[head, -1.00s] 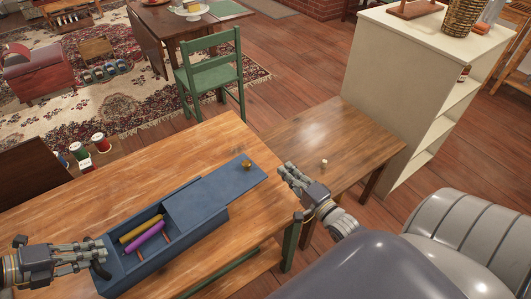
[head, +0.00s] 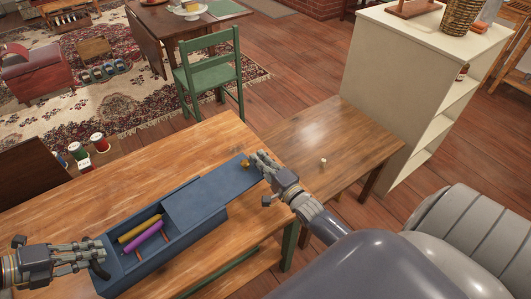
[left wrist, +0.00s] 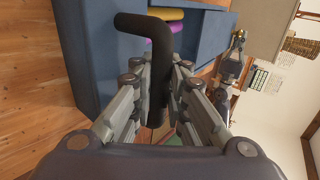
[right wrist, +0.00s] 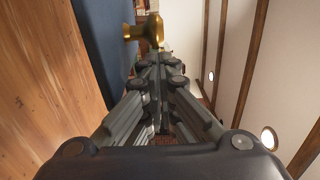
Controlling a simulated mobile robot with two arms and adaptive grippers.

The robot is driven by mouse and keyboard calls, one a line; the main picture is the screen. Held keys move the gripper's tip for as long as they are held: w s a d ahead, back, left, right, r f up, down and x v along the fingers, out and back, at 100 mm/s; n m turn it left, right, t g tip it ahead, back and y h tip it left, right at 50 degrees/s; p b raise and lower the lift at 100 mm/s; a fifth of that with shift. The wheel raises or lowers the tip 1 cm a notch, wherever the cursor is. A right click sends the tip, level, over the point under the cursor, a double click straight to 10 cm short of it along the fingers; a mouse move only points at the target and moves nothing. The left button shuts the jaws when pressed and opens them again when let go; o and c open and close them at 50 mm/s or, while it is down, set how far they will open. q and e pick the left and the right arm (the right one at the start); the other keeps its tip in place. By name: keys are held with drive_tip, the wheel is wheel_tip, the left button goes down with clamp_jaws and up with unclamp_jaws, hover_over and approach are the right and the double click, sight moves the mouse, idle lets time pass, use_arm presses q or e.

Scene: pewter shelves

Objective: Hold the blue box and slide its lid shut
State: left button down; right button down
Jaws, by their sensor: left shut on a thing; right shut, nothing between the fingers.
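The blue box (head: 183,250) lies on the wooden table, its left part open. A yellow cylinder (head: 139,228) and a magenta cylinder (head: 146,239) lie inside. The flat blue lid (head: 212,194) covers the right part and sticks out past the box's right end. A brass knob (head: 244,163) stands near its outer end. My left gripper (head: 96,257) is shut on the dark handle (left wrist: 145,20) at the box's left end. My right gripper (head: 257,160) is shut and empty, just beyond the lid's outer end. The knob (right wrist: 147,28) is just ahead of its fingertips in the right wrist view.
The wooden table (head: 90,192) has free room behind the box. A lower brown table (head: 330,130) with a small pale knob-like thing (head: 323,161) stands to the right. A cream shelf (head: 400,85) stands beyond it. A green chair (head: 213,75) stands behind.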

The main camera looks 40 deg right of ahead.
sight(226, 186)
use_arm(q)
drive_tip(key=shift+w, duration=0.1)
use_arm(e)
drive_tip(key=shift+a, duration=0.15)
use_arm(q)
drive_tip(key=shift+d, duration=0.1)
use_arm(e)
drive_tip(key=a, duration=0.5)
drive_tip(key=s+a, duration=0.1)
drive_tip(key=a, duration=1)
drive_tip(key=shift+s+a, duration=0.3)
drive_tip(key=shift+a, duration=0.1)
drive_tip(key=d, duration=0.4)
drive_tip(key=shift+w+f, duration=0.15)
drive_tip(key=shift+w, duration=0.15)
drive_tip(key=s, duration=0.9)
drive_tip(key=shift+s, duration=0.1)
use_arm(q)
drive_tip(key=c, duration=1.5)
unclamp_jaws()
